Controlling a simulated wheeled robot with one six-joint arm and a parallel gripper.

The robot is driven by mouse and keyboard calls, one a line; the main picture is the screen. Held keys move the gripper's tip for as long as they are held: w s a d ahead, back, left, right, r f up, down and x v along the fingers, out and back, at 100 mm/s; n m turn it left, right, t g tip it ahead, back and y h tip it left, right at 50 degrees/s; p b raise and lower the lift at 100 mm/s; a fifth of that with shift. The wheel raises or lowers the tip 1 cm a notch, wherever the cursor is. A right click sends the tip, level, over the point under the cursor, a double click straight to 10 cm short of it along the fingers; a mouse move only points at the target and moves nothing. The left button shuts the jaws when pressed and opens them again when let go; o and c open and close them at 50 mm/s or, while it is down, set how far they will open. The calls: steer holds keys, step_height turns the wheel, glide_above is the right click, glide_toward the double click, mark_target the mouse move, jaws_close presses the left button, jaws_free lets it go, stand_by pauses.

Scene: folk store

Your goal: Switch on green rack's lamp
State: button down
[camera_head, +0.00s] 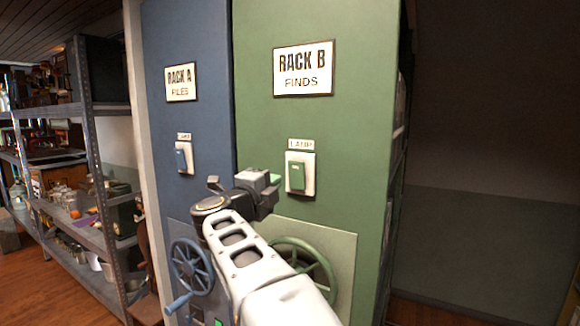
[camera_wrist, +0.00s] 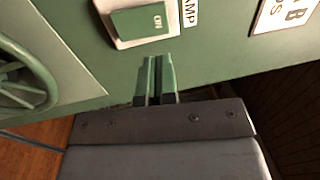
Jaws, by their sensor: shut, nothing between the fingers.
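The green rack (camera_head: 345,130) is marked "RACK B FINDS". Its lamp switch (camera_head: 297,173) is a green rocker on a pale plate under a "LAMP" label (camera_head: 300,145). In the wrist view, the switch (camera_wrist: 140,20) is at the top and "ON" reads at one end of the rocker; I cannot tell which way it is pressed. My gripper (camera_head: 276,178) is shut and empty, just left of the switch in the head view. In the wrist view, its green fingertips (camera_wrist: 155,62) are side by side, just short of the plate; I see no clear contact.
A blue rack (camera_head: 190,120), "RACK A FILES", stands left with its own blue switch (camera_head: 184,157) and handwheel (camera_head: 190,265). My arm partly covers the green rack's handwheel (camera_head: 310,265). Loaded metal shelves (camera_head: 95,150) stand far left. Dark space lies right of the green rack.

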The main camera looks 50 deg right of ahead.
mark_target(294, 164)
steer(key=p+x, duration=0.2)
steer(key=x, duration=0.7)
steer(key=shift+d+r+p, duration=0.2)
steer(key=shift+d+p, duration=0.15)
steer(key=shift+d, duration=0.05)
steer(key=shift+a, duration=0.4)
steer(key=s+a+r+b, duration=0.2)
steer(key=s+a, duration=0.1)
steer(key=a, duration=0.9)
steer(key=shift+a, duration=0.4)
steer(key=shift+s, duration=0.1)
